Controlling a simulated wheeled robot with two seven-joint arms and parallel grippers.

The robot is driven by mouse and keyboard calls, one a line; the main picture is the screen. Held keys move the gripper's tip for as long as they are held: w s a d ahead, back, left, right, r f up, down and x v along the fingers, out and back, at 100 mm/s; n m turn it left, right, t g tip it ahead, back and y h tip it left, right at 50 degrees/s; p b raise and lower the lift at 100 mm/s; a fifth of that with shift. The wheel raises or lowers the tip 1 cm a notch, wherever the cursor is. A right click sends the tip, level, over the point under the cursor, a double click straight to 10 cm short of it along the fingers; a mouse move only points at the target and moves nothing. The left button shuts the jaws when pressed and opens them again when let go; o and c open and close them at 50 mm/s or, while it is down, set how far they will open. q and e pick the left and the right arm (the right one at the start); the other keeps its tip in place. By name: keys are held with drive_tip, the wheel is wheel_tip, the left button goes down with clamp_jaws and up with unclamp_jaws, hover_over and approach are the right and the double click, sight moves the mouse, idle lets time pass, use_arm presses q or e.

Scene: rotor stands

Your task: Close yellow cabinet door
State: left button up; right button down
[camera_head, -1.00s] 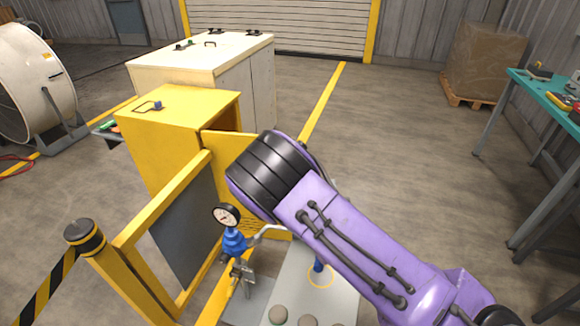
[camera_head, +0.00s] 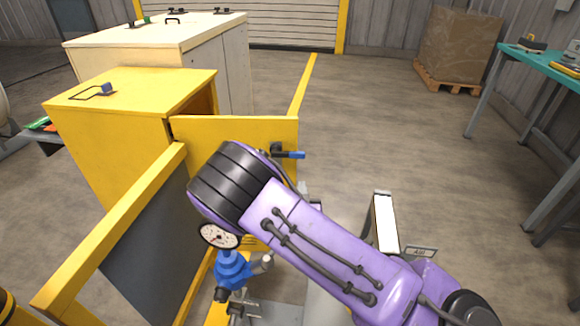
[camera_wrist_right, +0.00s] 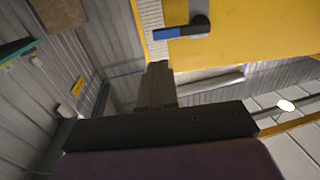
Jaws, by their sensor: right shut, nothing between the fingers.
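The yellow cabinet (camera_head: 110,130) stands at the left in the head view. Its yellow door (camera_head: 225,127) stands open, sticking out to the right from the cabinet's near front edge. A dark handle with a blue grip (camera_head: 290,155) is on the door near its free edge. In the right wrist view the door (camera_wrist_right: 260,40) fills the upper right and the blue-gripped handle (camera_wrist_right: 180,31) is near the top. My right gripper (camera_wrist_right: 158,68) is shut and empty, its fingertips just below the handle in that picture. In the head view my purple right arm hides the door's lower part.
A yellow-framed grey panel (camera_head: 150,245) stands in front of the cabinet. A gauge (camera_head: 220,236) on a blue valve (camera_head: 233,270) is close to my right arm. A cream cabinet (camera_head: 150,45) stands behind. A teal workbench (camera_head: 535,62) is at the right; open floor lies between.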

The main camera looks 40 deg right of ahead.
sight(303, 155)
use_arm(q)
drive_tip(key=shift+s, duration=0.45)
use_arm(e)
drive_tip(key=x, duration=0.8)
drive_tip(key=r+x, duration=0.1)
drive_tip(key=x, duration=0.4)
drive_tip(key=shift+s+d, duration=0.2)
drive_tip(key=shift+d, duration=0.05)
